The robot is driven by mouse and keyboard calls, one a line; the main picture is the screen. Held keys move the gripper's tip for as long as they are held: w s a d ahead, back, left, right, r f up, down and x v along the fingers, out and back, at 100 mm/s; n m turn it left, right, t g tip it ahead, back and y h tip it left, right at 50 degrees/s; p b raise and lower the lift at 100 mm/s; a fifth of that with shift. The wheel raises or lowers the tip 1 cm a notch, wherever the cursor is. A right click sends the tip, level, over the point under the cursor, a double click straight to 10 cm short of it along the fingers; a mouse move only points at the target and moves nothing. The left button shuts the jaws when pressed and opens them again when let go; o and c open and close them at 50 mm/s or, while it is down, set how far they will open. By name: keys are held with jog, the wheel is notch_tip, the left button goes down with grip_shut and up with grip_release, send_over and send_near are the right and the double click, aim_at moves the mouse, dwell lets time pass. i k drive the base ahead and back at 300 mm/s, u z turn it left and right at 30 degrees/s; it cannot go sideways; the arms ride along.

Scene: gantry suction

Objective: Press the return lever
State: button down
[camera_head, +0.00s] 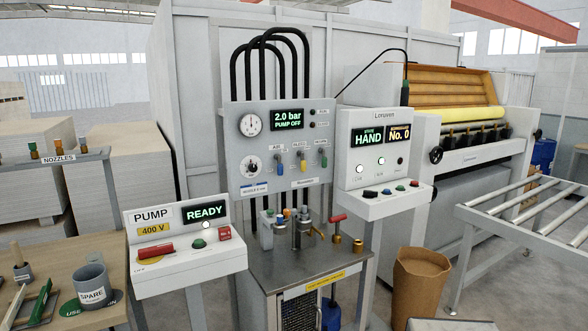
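A grey control panel (256,112) stands in the middle with a gauge, a dial and a display reading "2.0 bar PUMP OFF". Three small levers sit in a row on its right half: a blue-tipped lever (278,166), a yellow-tipped lever (302,165) and a green-tipped lever (323,160). The labels above them are too small to read surely, so I cannot tell which is the return lever. A red-handled valve (338,218) stands lower, on the metal bench below the panel. My gripper is not in view.
The pump box (170,262) reads "READY" at left front. A button console (384,200) stands right of the panel. A metal bench (290,272) with fittings juts out below. A brown bin (418,280) and a roller conveyor (520,220) stand at right.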

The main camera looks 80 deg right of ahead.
aim_at(322, 151)
jog(key=u, duration=0.75)
jog(key=k, duration=1.7)
jog(key=z, duration=0.5)
jog(key=i, duration=0.65)
jog(key=u, duration=0.15)
